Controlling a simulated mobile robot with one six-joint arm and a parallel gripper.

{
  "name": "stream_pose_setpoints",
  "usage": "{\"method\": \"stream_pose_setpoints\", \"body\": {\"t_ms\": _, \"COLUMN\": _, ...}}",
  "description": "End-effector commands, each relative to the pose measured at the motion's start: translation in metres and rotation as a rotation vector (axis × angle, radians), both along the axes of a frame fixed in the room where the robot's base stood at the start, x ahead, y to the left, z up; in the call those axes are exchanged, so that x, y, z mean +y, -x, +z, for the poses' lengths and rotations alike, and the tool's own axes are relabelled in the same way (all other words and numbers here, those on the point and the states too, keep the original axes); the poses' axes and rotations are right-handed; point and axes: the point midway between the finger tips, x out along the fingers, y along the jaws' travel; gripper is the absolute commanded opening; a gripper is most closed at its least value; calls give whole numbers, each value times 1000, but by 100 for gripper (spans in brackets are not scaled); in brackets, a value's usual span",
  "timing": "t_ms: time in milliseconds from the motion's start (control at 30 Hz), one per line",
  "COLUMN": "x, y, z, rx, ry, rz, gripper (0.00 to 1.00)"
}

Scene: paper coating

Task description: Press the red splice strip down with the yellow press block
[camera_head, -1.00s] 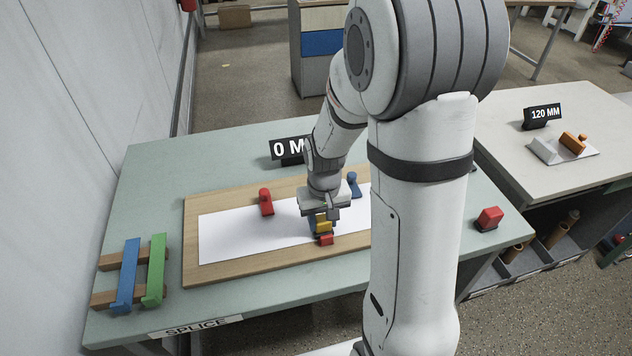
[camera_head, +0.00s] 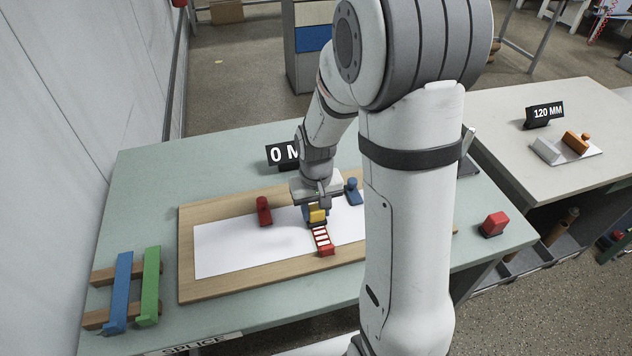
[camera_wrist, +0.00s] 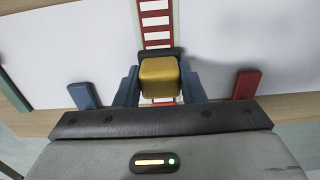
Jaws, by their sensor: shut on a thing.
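The red splice strip (camera_head: 321,238) looks like a ladder with white gaps and lies across the white paper (camera_head: 230,245) on the wooden board. Its front end has a red block (camera_head: 326,250). My gripper (camera_head: 315,208) is shut on the yellow press block (camera_head: 317,216), over the rear part of the strip. In the wrist view the yellow block (camera_wrist: 160,76) sits between the blue fingers, with a dark base at its far side. The strip (camera_wrist: 156,25) runs on beyond it, and a little red shows below it. I cannot tell whether the block touches the strip.
A red clamp (camera_head: 264,211) and a blue clamp (camera_head: 353,191) stand on the board (camera_head: 188,270) either side of my gripper. Blue (camera_head: 118,290) and green (camera_head: 149,285) bars lie at the left on wooden rests. A red block (camera_head: 494,223) sits at the table's right.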

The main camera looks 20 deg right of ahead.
Motion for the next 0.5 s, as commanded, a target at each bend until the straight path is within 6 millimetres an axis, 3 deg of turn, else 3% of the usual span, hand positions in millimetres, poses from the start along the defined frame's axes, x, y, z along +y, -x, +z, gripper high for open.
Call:
{"method": "stream_pose_setpoints", "body": {"t_ms": 100, "x": 0, "y": 0, "z": 21, "rx": -2, "ry": 0, "rz": -1, "gripper": 15}}
{"method": "stream_pose_setpoints", "body": {"t_ms": 500, "x": -1, "y": 0, "z": 44, "rx": 0, "ry": 0, "rz": -3, "gripper": 15}}
